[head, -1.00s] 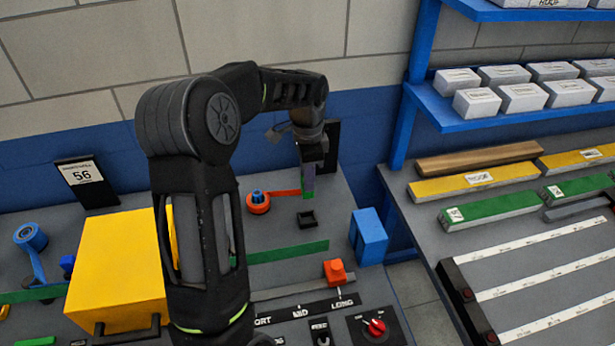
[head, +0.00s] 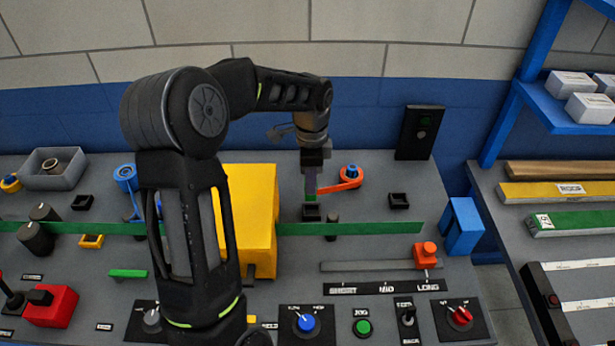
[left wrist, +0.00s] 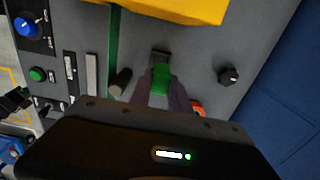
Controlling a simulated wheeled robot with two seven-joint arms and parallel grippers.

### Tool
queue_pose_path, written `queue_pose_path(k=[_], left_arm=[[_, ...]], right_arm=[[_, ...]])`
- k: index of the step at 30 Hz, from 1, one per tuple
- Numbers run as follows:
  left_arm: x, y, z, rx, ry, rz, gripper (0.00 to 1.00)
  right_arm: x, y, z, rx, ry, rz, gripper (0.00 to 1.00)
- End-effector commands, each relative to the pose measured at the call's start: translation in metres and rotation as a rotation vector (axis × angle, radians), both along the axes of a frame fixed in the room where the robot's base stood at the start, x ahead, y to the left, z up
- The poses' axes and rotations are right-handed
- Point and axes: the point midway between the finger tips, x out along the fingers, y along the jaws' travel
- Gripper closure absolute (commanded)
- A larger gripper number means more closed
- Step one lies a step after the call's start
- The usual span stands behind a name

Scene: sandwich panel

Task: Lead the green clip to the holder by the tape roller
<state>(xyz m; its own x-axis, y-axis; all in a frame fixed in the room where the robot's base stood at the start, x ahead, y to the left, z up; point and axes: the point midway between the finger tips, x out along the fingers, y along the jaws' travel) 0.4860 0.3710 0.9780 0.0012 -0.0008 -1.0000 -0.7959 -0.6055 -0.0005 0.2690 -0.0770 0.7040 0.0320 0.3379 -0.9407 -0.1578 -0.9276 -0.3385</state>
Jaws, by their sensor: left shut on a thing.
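My left gripper (head: 311,182) points down and is shut on the green clip (head: 310,196). The clip also shows between the fingers in the left wrist view (left wrist: 161,80). An orange tape (head: 331,188) runs from the tape roller (head: 350,173), orange with a blue top, to the clip. The gripper is left of the roller. A small dark square holder (head: 312,213) lies right below the clip; it also shows just beyond the clip in the left wrist view (left wrist: 160,56). I cannot tell whether clip and holder touch. My right gripper is not in view.
A dark post (head: 332,220) stands right of the holder. A yellow block (head: 253,215) stands close on the left. A long green strip (head: 370,229) crosses the panel in front, with knobs nearer.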

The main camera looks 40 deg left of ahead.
Motion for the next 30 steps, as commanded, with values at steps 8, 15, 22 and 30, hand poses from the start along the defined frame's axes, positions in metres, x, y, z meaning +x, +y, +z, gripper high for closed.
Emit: queue_pose_path(k=[8,15,22,30], left_arm=[[0.000,0.000,0.000,0.000,0.000,-0.001,1.00],[0.000,0.000,-0.011,-0.001,0.001,0.000,1.00],[0.000,0.000,-0.026,-0.001,0.001,0.000,1.00],[0.000,0.000,-0.030,-0.001,-0.001,0.000,1.00]], right_arm=[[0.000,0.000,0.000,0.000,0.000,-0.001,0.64],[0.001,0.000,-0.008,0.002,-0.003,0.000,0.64],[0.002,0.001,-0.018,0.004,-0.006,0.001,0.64],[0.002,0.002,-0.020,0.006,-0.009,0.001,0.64]])
